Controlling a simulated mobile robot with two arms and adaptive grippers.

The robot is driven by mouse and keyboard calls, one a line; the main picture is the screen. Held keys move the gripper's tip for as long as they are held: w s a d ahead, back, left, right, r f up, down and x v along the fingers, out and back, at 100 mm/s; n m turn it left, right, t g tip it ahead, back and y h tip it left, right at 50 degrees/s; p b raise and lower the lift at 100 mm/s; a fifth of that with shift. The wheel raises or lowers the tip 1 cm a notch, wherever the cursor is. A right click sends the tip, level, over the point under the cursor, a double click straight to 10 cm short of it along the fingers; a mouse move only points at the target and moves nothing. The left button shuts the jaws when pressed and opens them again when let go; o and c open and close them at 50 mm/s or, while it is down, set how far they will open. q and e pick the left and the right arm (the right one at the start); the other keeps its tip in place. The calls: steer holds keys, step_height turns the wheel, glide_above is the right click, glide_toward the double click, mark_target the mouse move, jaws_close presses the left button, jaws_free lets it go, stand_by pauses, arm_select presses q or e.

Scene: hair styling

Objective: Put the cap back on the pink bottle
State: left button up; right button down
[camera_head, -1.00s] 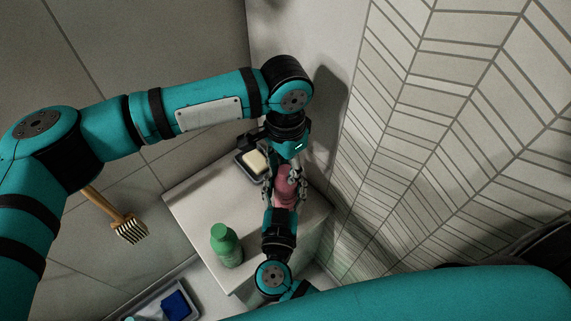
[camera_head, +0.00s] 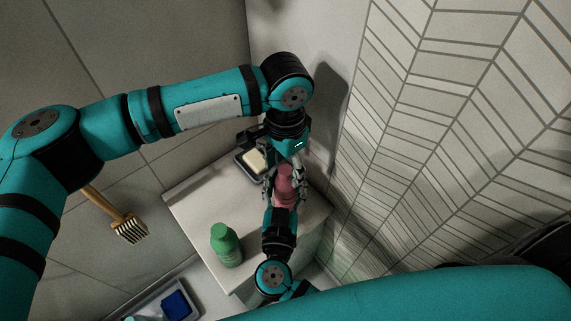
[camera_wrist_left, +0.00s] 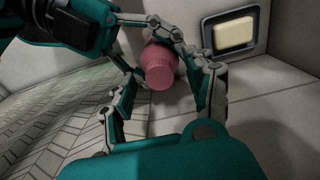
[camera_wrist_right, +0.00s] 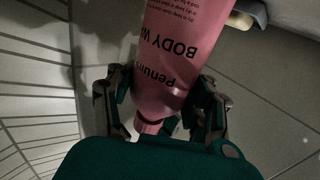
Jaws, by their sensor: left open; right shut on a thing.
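The pink bottle (camera_head: 284,186) is above the white counter, between my two grippers. My right gripper (camera_wrist_right: 158,98) is shut on it, with fingers on both sides of its body. In the right wrist view the bottle (camera_wrist_right: 182,52) shows upside-down lettering, and its narrow end lies near my palm. My left gripper (camera_wrist_left: 172,104) is open, its fingers spread on both sides of the bottle's narrow round end, which faces the camera in the left wrist view (camera_wrist_left: 160,70). I cannot make out a separate cap, or whether that end is capped.
A soap bar (camera_head: 254,160) lies in a dark dish (camera_head: 242,160) behind the bottle. A green bottle (camera_head: 226,245) stands at the counter's front (camera_head: 196,205). A brush (camera_head: 128,228) and a tray with a blue item (camera_head: 178,305) are at left. A tiled wall (camera_head: 450,110) closes the right side.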

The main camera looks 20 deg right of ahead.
arm_select(q)
step_height(320, 180, up, 12)
steer(key=shift+f, duration=0.15)
stand_by(0.3)
arm_select(e)
steer(key=shift+c, duration=2.1)
jaws_free()
steer(key=shift+s, duration=0.1)
steer(key=v, duration=1.2)
